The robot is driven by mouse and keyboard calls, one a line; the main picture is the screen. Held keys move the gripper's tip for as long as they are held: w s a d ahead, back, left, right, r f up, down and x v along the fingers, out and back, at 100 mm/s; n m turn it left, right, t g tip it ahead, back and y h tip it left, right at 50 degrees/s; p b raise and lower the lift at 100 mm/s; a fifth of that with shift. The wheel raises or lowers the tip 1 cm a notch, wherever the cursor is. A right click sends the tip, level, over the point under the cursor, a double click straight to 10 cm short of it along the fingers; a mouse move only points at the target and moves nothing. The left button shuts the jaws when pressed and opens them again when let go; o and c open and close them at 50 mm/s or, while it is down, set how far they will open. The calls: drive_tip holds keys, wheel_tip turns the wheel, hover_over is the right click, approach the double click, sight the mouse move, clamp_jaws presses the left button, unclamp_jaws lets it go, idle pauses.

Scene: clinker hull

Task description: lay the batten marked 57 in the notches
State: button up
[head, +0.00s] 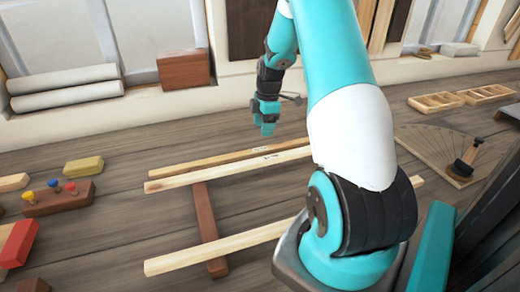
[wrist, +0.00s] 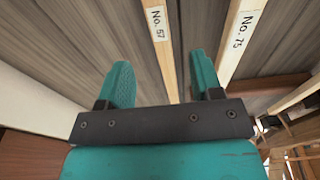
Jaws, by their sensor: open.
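The batten marked 57 (wrist: 158,22) is a pale wooden strip with a white label, seen upright in the wrist view between my open fingers. In the head view it appears to be the farther of two close parallel battens (head: 215,159). The batten marked 75 (wrist: 245,30) lies beside it, to the right in the wrist view and outside my right finger. My gripper (wrist: 160,68) is open and empty; in the head view it hangs above the battens' labels (head: 266,128). I cannot make out the notches.
A dark red crosspiece (head: 206,225) runs from the battens to another pale batten (head: 215,250) nearer me. Coloured pegs in a block (head: 52,197) stand at left. A fan-shaped board (head: 445,155) and wooden trays (head: 437,102) lie at right. The wall side holds white rolls (head: 65,95).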

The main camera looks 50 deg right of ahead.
sight(260, 149)
drive_tip(key=f+p, duration=0.1)
drive_tip(key=f, duration=0.2)
drive_tip(key=f+p, duration=0.1)
drive_tip(key=f, duration=0.2)
drive_tip(key=f+p, duration=0.1)
drive_tip(key=f, duration=0.2)
drive_tip(key=shift+w+a, duration=0.35)
drive_tip(key=shift+c, duration=0.2)
clamp_jaws()
